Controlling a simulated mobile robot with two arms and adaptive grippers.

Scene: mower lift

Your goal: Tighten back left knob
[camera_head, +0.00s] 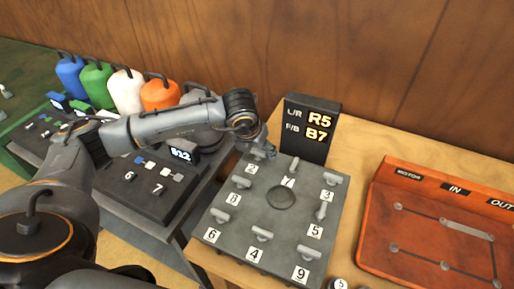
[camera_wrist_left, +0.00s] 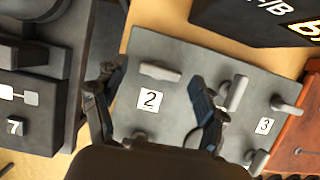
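A grey square plate (camera_head: 275,232) carries several grey bar-handled knobs with white number labels and a round dial in its middle. The back left knob (camera_head: 251,168), by label 2, shows under my left gripper (camera_head: 262,152) in the head view. In the left wrist view my left gripper (camera_wrist_left: 157,78) is open, its dark fingers apart. That same knob (camera_wrist_left: 161,72) appears between the fingertips in the picture, its bar lying roughly crosswise. I see no contact, and the height gap is hard to tell. My right gripper is not in view.
A black display (camera_head: 312,125) behind the plate reads L/R R5 and F/B B7. An orange panel (camera_head: 440,215) lies to the right. A dark bench with coloured jugs (camera_head: 118,90) and numbered switches stands left. A wooden wall closes the back.

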